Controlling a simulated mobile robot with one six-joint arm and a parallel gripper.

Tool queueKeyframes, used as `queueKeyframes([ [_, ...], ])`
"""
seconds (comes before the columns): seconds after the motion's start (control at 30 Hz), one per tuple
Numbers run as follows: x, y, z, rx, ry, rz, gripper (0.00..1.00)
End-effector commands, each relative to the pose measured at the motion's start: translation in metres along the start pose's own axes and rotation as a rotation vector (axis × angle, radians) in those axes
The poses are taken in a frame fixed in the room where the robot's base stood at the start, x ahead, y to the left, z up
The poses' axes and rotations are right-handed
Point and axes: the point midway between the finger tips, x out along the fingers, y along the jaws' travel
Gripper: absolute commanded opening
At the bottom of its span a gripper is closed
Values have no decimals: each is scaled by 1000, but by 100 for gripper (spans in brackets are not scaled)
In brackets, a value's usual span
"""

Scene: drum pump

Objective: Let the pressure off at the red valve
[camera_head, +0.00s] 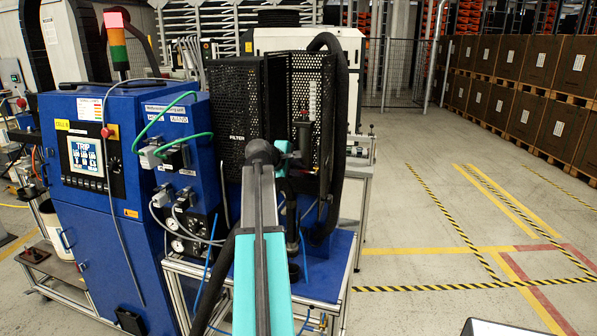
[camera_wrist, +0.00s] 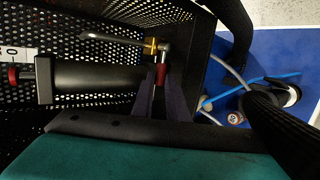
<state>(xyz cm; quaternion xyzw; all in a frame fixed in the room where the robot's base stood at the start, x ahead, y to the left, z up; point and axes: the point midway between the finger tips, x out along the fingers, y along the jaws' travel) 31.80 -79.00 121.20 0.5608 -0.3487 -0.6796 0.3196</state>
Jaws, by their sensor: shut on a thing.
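The red valve (camera_wrist: 161,74) shows in the wrist view as a small red handle below a brass fitting (camera_wrist: 150,46), beside the end of a dark cylinder. My gripper (camera_wrist: 161,86) is shut on the red handle, with one finger on each side of it. The fingers partly hide the handle and its lower stem. In the head view my teal arm reaches toward the black perforated housing (camera_head: 236,95) marked FILTER, and the arm hides the valve and my fingertips.
The dark cylinder (camera_wrist: 98,84) lies close left of my fingers, with a red knob (camera_wrist: 13,77) at its far end. A metal lever or pipe (camera_wrist: 105,38) runs near the brass fitting. A thick black hose (camera_head: 341,130) hangs at the housing's right. The blue cabinet's screen (camera_head: 86,157) reads TRIP.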

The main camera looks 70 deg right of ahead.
Motion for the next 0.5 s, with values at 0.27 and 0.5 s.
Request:
queueKeyframes([
  [0.27, 0, -1, 0, -2, -1, -3, 32],
  [0.5, -2, -1, 0, -1, 0, -2, 32],
])
